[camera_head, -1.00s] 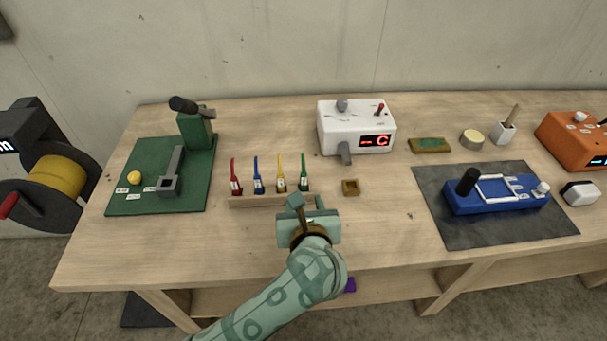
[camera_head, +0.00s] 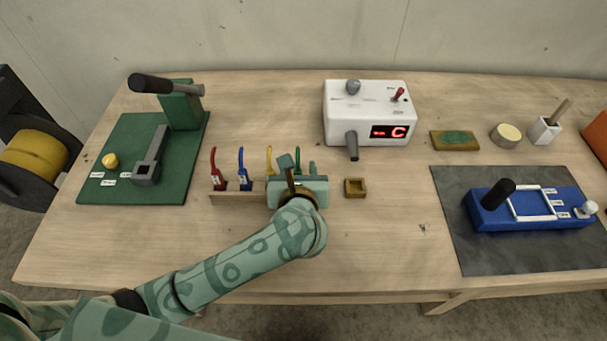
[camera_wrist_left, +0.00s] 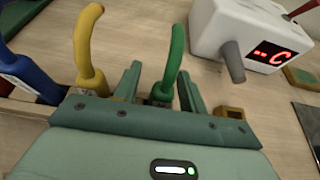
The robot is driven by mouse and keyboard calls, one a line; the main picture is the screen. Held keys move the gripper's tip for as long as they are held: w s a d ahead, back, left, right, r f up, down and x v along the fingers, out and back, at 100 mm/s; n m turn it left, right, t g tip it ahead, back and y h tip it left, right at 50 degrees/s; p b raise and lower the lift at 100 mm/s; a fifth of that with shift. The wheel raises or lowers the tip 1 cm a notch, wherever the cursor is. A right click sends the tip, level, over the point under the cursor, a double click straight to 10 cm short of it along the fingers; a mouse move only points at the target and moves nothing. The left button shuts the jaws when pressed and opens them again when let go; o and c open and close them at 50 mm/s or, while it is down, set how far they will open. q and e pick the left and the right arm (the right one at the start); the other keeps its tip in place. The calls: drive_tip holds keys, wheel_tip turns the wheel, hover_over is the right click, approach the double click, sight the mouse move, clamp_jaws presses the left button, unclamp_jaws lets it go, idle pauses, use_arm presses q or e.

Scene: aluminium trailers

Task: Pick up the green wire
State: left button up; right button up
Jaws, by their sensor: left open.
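The green wire (camera_head: 297,155) stands upright at the right end of a wooden rack (camera_head: 232,199), mostly hidden behind my left gripper in the head view. In the left wrist view the green wire (camera_wrist_left: 176,60) rises between the two fingers of my left gripper (camera_wrist_left: 162,84). The fingers are open, one on each side of it; I cannot tell whether they touch it. A yellow wire (camera_wrist_left: 86,45) stands just left of the fingers. My left gripper also shows in the head view (camera_head: 298,166). My right gripper is not in view.
Blue (camera_head: 242,168) and red (camera_head: 216,170) wires stand in the rack's left part. A small wooden box (camera_head: 355,188) sits right of the gripper. A white device (camera_head: 370,112) with a red display stands behind. A green press (camera_head: 180,108) is at left, a blue fixture (camera_head: 530,209) at right.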

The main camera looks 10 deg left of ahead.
use_arm(q)
drive_tip(key=shift+s+a+r, duration=0.1)
drive_tip(key=shift+s+r, duration=0.1)
drive_tip(key=shift+s, duration=0.1)
drive_tip(key=shift+s+r, duration=0.1)
drive_tip(key=shift+s, duration=0.05)
drive_tip(key=c, duration=0.5)
clamp_jaws()
drive_tip(key=shift+w, duration=0.2)
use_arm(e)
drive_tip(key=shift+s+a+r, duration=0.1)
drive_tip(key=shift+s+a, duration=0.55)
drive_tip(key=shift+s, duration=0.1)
use_arm(q)
drive_tip(key=shift+s, duration=0.1)
